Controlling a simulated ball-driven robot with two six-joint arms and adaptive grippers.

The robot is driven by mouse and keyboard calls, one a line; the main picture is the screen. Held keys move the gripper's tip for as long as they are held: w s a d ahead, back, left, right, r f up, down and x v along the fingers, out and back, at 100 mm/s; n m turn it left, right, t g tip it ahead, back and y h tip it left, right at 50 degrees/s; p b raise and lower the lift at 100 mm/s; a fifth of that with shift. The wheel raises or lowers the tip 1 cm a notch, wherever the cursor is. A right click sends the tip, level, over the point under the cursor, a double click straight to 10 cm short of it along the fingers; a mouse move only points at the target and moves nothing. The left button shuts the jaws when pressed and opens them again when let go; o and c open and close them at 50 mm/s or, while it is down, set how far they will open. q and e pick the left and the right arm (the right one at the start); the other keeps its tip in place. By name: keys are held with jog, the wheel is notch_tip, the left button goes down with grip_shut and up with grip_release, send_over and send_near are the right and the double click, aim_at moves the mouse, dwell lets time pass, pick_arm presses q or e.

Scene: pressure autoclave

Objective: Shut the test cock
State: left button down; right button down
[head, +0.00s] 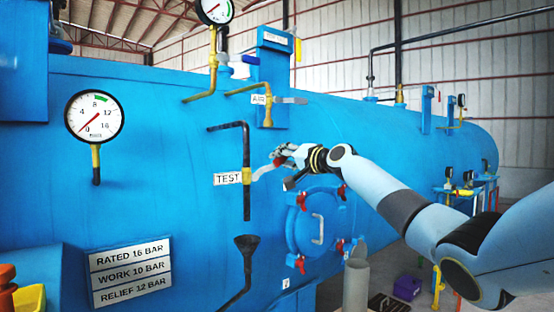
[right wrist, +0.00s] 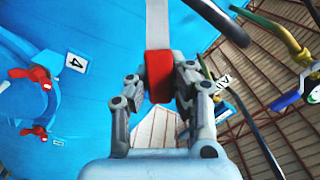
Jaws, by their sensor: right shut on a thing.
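The test cock sits on a dark pipe (head: 246,150) on the blue vessel, beside the white TEST label (head: 228,179). Its pale grey lever (head: 263,171) points right and slightly up from the pipe, across its line. The lever also shows in the right wrist view (right wrist: 157,22). The lever's red grip (right wrist: 158,72) lies between the fingers of my right gripper (right wrist: 155,95), which is shut on it. In the head view the right gripper (head: 284,158) hides most of the grip. My left gripper is out of view.
A round door (head: 316,222) with red clamps is just below my right gripper. The AIR cock lever (head: 291,100) is above it. A dark funnel (head: 247,243) stands below the test pipe. A pressure gauge (head: 94,116) at left has its needle near 0.

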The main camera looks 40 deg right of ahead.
jog(key=shift+d+f+m+b, duration=0.25)
jog(key=shift+f+m+b, duration=0.1)
jog(key=shift+f+m, duration=0.75)
jog(key=shift+d+f+m+b, duration=0.35)
jog(key=shift+f+m, duration=0.4)
jog(key=shift+m, duration=0.55)
jog(key=shift+d+f+m+b, duration=0.2)
jog(key=shift+f+m+b, duration=0.15)
jog(key=shift+f+m, duration=0.75)
jog(key=shift+r, duration=0.1)
jog(key=c, duration=1.1)
grip_release()
jog(key=shift+r, duration=0.1)
jog(key=s, duration=0.8)
jog(key=s+d, duration=0.1)
jog(key=s, duration=0.3)
